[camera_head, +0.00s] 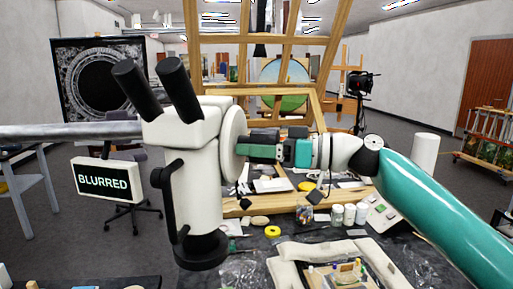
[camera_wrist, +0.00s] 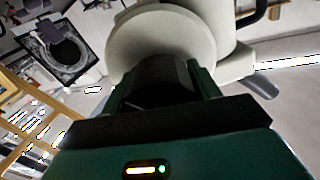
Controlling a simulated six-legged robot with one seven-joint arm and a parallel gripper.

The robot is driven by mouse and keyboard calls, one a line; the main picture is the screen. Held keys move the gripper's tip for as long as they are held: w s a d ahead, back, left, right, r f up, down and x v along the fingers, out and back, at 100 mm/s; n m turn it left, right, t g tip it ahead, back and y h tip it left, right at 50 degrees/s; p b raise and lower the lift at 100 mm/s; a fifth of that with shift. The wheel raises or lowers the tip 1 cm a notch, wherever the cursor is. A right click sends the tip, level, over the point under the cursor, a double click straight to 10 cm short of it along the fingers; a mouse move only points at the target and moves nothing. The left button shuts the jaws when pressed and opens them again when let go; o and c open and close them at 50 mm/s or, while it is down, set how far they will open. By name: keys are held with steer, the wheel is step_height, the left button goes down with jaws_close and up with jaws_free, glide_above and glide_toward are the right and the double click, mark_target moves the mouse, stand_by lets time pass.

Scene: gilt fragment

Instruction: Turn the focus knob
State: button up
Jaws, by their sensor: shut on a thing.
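A white microscope (camera_head: 192,160) with two black eyepieces (camera_head: 152,88) hangs from a grey horizontal boom in the head view. A pale round disc (camera_head: 232,146) stands on its right side and also shows in the wrist view (camera_wrist: 150,35). The dark focus knob (camera_wrist: 160,78) sticks out from this disc. My gripper (camera_head: 254,146) reaches in from the right and is shut on the knob, with one green finger on each side in the wrist view (camera_wrist: 162,88). A small sign (camera_head: 103,180) on the microscope's left reads "BLURRED".
A bench below holds a pale padded frame (camera_head: 290,272), white jars (camera_head: 349,214), yellow tape (camera_head: 273,232) and small tools. A wooden easel (camera_head: 322,110) stands behind. A dark screen (camera_head: 70,60) with a ring picture is at left.

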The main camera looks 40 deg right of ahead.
steer(key=shift+m, duration=1.8)
steer(key=o, duration=1)
steer(key=shift+s, duration=0.1)
steer(key=v, duration=1.3)
steer(key=shift+s+d, duration=0.2)
steer(key=shift+s, duration=0.1)
